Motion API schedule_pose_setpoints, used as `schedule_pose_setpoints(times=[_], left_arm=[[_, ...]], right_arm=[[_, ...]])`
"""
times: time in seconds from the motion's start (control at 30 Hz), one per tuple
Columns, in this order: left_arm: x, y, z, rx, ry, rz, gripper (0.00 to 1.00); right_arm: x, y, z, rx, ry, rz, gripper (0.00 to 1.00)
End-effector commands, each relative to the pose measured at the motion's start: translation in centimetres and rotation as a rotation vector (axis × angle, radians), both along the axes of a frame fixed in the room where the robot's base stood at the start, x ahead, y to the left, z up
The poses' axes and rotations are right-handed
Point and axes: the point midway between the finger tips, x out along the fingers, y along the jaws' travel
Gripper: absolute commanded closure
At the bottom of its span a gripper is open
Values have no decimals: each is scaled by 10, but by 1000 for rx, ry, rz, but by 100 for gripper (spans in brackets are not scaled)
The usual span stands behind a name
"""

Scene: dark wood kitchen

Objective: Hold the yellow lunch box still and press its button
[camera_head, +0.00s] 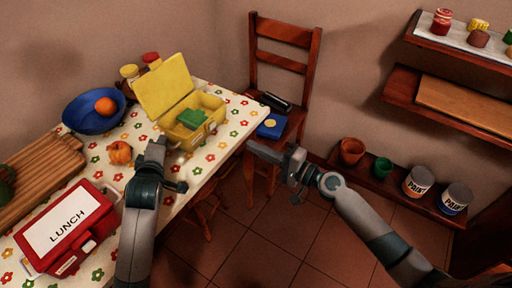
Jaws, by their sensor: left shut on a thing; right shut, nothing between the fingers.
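The yellow lunch box (206,104) stands on the flowered table with its lid (164,88) raised. A green item (191,118) is inside it. A pale latch or button part shows on its front, too small to make out clearly. My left gripper (157,142) is at the box's near left corner, shut on the box; its fingertips are partly hidden by the gripper body. My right gripper (252,147) is shut and empty, just off the table's right edge, to the right of the box and apart from it.
A red lunch box (68,228) lies at the near left. A blue bowl (92,117) with an orange, a pumpkin-like item (120,152) and a wooden rack (40,180) are also on the table. A chair (284,60) stands behind the table's right edge. Shelves line the right wall.

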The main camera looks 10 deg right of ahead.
Motion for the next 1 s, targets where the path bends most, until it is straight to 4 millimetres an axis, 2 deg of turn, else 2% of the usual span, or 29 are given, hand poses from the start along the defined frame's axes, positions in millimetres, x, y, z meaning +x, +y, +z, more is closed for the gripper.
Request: schedule_pose_setpoints(times=[0.4,0.5,0.53,0.83,1.0], left_arm=[[0,2,-2,5,5,2,100],[0,2,-2,5,4,2,72],[0,2,-2,4,4,2,70],[-1,0,0,1,1,0,70],[-7,0,2,0,1,0,70]], right_arm=[[0,0,0,0,0,0,100],[0,0,0,0,0,0,100],[0,0,0,0,0,0,100],[0,0,0,0,0,0,100],[0,0,0,0,0,0,100]])
